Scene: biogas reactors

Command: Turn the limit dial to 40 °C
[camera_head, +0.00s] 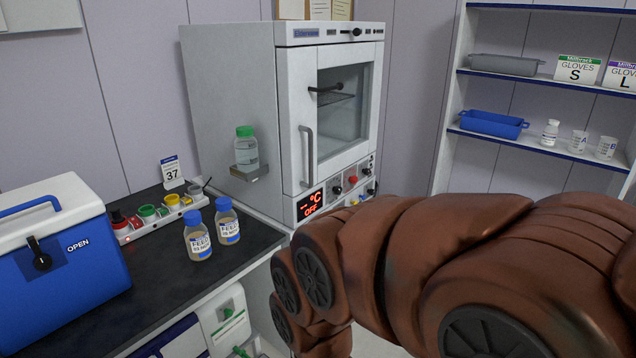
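The white incubator (240,100) stands on the bench with its glass door shut. Its lower front panel has a red lit display (310,205) showing dashes, "°C" and "OFF". My brown arm covers the lower right and reaches below the panel. My gripper is not visible.
Two blue-capped feed bottles (198,236) (227,221) stand on the dark bench (150,270) left of the incubator. A green-capped bottle (245,150) sits on its side bracket. Shelves (520,137) stand right.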

